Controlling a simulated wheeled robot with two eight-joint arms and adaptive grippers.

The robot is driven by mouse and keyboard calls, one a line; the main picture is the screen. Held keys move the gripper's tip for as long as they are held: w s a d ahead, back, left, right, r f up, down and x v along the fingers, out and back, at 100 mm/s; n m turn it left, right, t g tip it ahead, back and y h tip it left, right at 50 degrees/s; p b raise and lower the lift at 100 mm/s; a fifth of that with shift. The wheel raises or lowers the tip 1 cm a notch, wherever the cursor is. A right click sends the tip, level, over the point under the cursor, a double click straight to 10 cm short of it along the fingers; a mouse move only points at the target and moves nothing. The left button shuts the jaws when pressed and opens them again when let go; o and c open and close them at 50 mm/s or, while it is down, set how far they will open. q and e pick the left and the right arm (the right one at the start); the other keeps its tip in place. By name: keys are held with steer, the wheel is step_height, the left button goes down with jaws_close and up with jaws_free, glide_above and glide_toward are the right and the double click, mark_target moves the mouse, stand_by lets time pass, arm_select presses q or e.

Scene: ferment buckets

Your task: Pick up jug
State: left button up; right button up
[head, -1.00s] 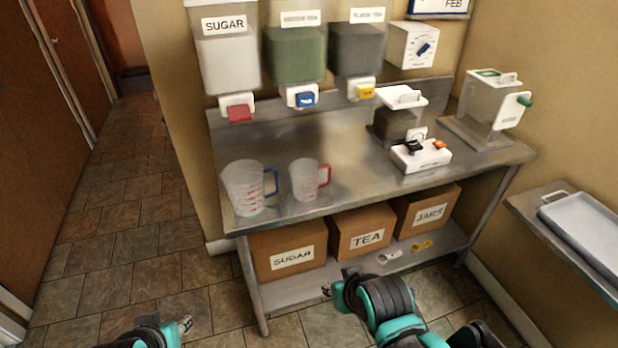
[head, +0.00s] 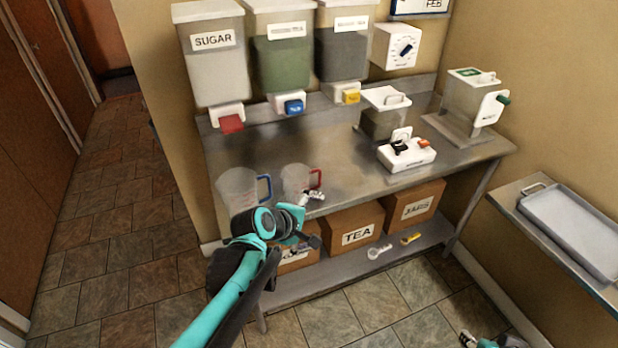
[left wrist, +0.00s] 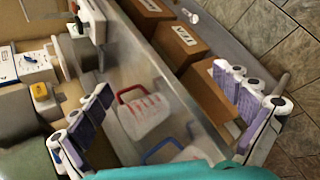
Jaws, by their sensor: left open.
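Two clear measuring jugs stand on the steel table. The blue-handled jug (head: 237,188) is at the left, and the red-handled jug (head: 295,178) is to its right. My left gripper (head: 313,196) is open and empty, in front of the red-handled jug and partly covering its lower part. In the left wrist view the red-handled jug (left wrist: 143,115) shows beyond and between the spread fingers (left wrist: 163,88). The blue-handled jug (left wrist: 192,152) is partly hidden there by my teal arm. My right gripper (head: 468,340) shows only partly at the bottom edge; its jaws are unclear.
The steel table (head: 330,150) has a clear middle. A white switch box (head: 408,155) and a grey canister (head: 383,118) stand right of the jugs. Dispensers hang above the back. A TEA box (head: 355,230) sits on the lower shelf. A tray (head: 575,230) is at right.

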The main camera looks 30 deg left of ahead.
arm_select(q)
steer(key=w+a+r+n+t+p, duration=0.2)
steer(key=w+a+n, duration=0.3)
steer(key=a+n, duration=0.35)
steer(key=n+t, duration=0.2)
steer(key=n, duration=0.6)
glide_toward(304, 169)
steer(key=shift+m+y, duration=0.25)
steer(key=shift+y, duration=0.15)
steer(key=x, duration=0.3)
steer(key=b+x, duration=0.1)
steer(key=x, duration=0.2)
steer(key=shift+w+d+f, duration=0.1)
steer(key=shift+w+d, duration=0.15)
steer(key=shift+w, duration=0.1)
steer(key=c, duration=1.5)
arm_select(e)
steer(key=shift+s+d+r, duration=0.1)
steer(key=shift+r, duration=0.75)
